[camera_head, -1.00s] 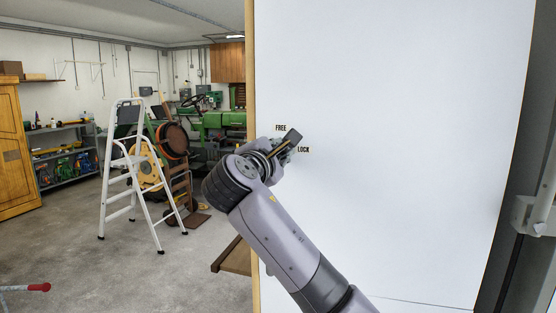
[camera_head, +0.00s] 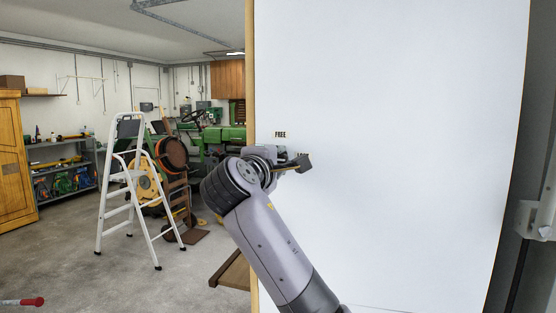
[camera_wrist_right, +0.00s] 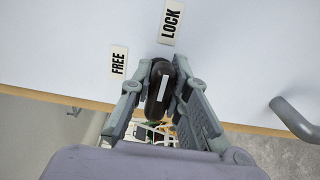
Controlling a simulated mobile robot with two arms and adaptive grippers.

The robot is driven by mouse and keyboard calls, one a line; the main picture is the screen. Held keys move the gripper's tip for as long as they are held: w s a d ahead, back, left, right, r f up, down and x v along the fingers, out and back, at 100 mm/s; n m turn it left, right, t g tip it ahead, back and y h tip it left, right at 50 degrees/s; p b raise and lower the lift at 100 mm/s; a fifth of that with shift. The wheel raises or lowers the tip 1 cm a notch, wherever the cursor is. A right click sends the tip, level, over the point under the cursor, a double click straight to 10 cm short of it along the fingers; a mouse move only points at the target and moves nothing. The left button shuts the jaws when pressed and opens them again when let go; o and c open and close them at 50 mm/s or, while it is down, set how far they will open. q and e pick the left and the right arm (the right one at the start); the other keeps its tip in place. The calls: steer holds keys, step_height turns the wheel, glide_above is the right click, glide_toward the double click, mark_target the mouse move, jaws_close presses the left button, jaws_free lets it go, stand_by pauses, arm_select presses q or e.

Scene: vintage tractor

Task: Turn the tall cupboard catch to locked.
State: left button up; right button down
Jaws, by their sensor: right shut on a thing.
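The tall cupboard's white door (camera_head: 400,130) fills the right half of the head view. In the right wrist view the catch (camera_wrist_right: 162,88) is a dark, elongated knob with a white line. The line points roughly toward the LOCK label (camera_wrist_right: 171,21); the FREE label (camera_wrist_right: 118,62) lies to its left. My right gripper (camera_wrist_right: 161,95) is shut on the catch, one finger on each side. In the head view my right gripper (camera_head: 293,164) is against the door, just below the FREE label (camera_head: 280,135). It hides the catch and most of the LOCK label. My left gripper is out of view.
A white stepladder (camera_head: 128,185) stands on open concrete floor to the left. Behind it are green machinery (camera_head: 225,135) and a shelf (camera_head: 65,170). A wooden ledge (camera_head: 232,270) sits low beside the cupboard. A grey handle (camera_wrist_right: 295,118) shows right in the wrist view.

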steer(key=shift+f, duration=0.1)
steer(key=c, duration=1.5)
jaws_free()
steer(key=v, duration=0.7)
steer(key=shift+s, duration=0.25)
